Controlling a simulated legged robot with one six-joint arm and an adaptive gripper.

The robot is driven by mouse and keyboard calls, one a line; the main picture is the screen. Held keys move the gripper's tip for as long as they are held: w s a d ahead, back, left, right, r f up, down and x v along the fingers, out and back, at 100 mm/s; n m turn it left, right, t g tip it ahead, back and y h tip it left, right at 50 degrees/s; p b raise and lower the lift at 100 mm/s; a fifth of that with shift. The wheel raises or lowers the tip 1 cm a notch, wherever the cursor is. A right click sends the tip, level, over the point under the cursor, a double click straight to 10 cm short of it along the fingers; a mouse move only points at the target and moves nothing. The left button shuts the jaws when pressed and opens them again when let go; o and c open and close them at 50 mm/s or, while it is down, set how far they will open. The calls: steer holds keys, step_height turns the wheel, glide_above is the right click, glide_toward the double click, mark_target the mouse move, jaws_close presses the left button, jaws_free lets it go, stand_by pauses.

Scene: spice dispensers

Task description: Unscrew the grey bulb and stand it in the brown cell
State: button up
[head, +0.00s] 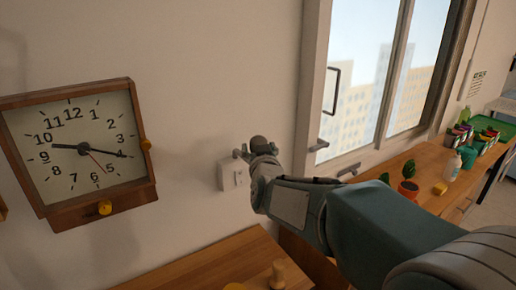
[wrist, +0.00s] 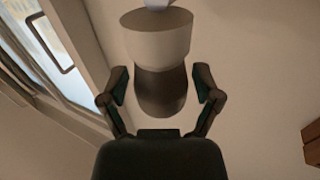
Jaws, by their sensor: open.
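The grey bulb (wrist: 160,92) hangs from a pale, wider collar (wrist: 158,42) in the wrist view. My gripper (wrist: 162,82) is open, with one finger on each side of the bulb and a visible gap on both sides. In the head view the dark grey bulb (head: 259,142) shows just above my gripper (head: 262,152), in front of the wall. I cannot make out the brown cell in either view.
A white wall box (head: 234,173) is close to my gripper. A wooden clock (head: 66,199) hangs at left. A window (head: 340,110) is at right. The wooden counter (head: 420,205) holds a potted plant (head: 408,187), a white bottle (head: 453,166) and several coloured containers. A wooden table (head: 190,268) stands below.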

steer(key=shift+a+h, duration=0.1)
steer(key=shift+h, duration=0.2)
steer(key=shift+m+h, duration=1.25)
steer(key=shift+h, duration=0.55)
steer(key=shift+m+h, duration=1.25)
steer(key=shift+h, duration=0.55)
steer(key=shift+m+g+h, duration=1.1)
steer(key=shift+m+h, duration=0.3)
steer(key=shift+h, duration=0.6)
steer(key=shift+d, duration=0.2)
steer(key=c, duration=1)
